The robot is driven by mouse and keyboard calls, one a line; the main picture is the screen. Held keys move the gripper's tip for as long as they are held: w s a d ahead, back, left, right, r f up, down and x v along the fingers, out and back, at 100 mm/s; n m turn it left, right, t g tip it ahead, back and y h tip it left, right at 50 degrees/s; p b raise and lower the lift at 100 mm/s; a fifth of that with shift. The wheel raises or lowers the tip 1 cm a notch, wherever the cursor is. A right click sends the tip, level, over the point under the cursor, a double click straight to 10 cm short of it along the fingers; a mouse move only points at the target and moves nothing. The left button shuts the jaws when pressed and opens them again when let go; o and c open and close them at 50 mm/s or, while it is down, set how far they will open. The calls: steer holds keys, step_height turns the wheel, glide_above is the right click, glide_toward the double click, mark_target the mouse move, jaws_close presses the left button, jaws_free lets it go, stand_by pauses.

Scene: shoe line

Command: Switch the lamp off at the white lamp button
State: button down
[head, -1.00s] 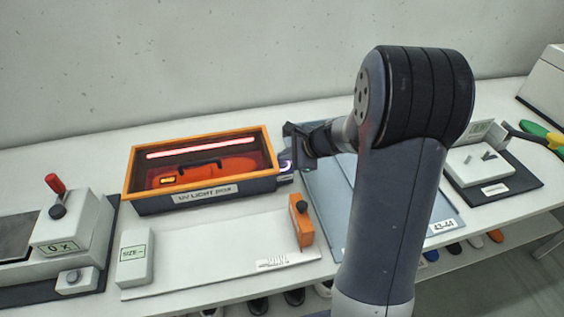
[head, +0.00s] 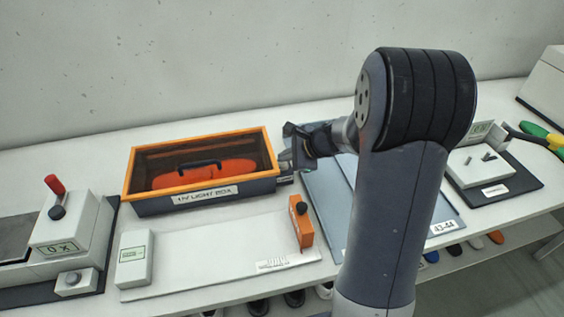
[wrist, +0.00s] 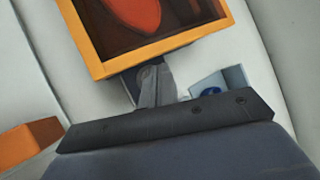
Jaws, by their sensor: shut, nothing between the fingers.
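The UV light box (head: 206,198) has an orange rim and stands on the bench; its inside is dark and no lamp strip glows. An orange shoe with a dark strap (head: 205,172) lies inside it. My gripper (head: 284,165) is shut and empty at the box's right end, where the lamp button's housing is. In the wrist view its fingers (wrist: 156,84) point at a dark block against the box's orange-rimmed side. The white button itself is hidden behind the fingers, so I cannot tell whether they touch it.
A white board with an orange clamp (head: 301,222) lies in front of the box. A grey machine with a red-knobbed lever (head: 56,188) stands at left. A blue-grey mat (head: 325,190) lies under my arm. A white device (head: 478,165) sits at right.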

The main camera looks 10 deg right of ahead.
mark_target(286, 165)
steer(key=shift+r, duration=0.15)
step_height(286, 165, up, 6)
steer(key=p, duration=0.5)
stand_by(1.1)
